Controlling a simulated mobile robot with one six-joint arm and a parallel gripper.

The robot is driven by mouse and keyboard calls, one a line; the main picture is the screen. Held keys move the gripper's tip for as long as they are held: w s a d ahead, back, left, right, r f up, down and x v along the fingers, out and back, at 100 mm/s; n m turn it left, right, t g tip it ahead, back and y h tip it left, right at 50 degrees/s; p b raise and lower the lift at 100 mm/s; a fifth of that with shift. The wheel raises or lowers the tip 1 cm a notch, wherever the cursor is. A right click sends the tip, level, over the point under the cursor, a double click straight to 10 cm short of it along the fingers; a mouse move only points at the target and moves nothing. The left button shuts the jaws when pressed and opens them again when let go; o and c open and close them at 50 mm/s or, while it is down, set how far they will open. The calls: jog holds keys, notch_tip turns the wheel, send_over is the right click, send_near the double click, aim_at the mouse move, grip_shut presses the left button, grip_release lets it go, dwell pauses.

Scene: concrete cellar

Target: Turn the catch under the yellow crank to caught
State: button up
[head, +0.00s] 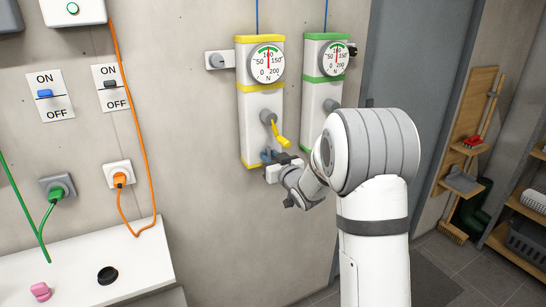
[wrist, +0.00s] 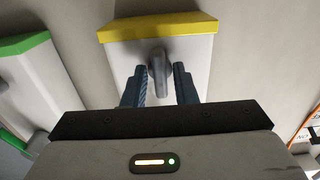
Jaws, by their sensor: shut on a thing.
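The yellow crank (head: 279,132) sticks out of the lower front of the white box with yellow bands (head: 259,103) and hangs downward, slightly to the right. The dial (head: 266,63) above it has its red needle near 100, at the green arc. The catch is a grey lever (wrist: 157,66) on the box's lower front, near the yellow end band. My gripper (head: 270,157) is just under the crank, with its blue-grey fingers on either side of the catch, shut on it. In the head view the catch is hidden by my gripper. I cannot read any caught marking.
A similar box with green bands (head: 323,80) hangs close on the right, partly behind my arm. A grey round knob (head: 217,60) sits left of the yellow dial. Switches, plugged cords and a white counter (head: 100,270) are further left. A grey door (head: 410,80) is at the right.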

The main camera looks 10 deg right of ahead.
jog(key=shift+d, duration=0.1)
grip_shut()
jog(key=m, duration=0.2)
jog(key=shift+r+m+p, duration=0.1)
jog(key=shift+m+p, duration=0.3)
jog(key=shift+m, duration=1)
jog(key=shift+m+p, duration=0.55)
jog(key=shift+m, duration=0.35)
jog(key=shift+m+p, duration=0.3)
jog(key=shift+m, duration=1)
